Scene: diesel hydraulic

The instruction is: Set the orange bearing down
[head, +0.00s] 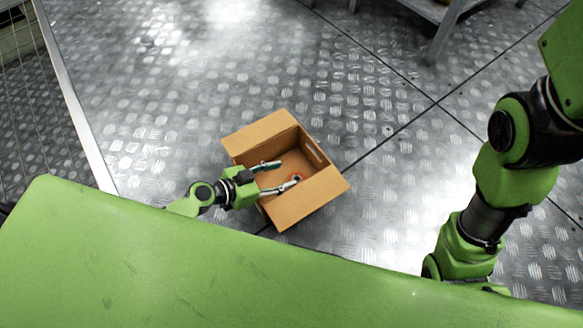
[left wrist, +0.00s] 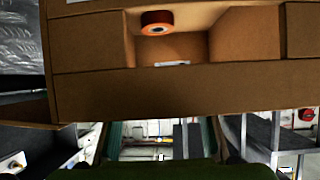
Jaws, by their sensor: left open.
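The orange bearing (left wrist: 157,22), a short ring with a pale centre, is in the left wrist view, near the top, against the inside of the cardboard box (left wrist: 180,95). Whether a finger touches the bearing I cannot tell. My right gripper is out of view.
The box stands on a metal tread-plate floor (head: 390,130) with clear room around it. A green surface (head: 180,265) fills the front. A wire mesh panel (head: 35,110) is at the left, and a metal shelf leg (head: 442,38) is at the top right.

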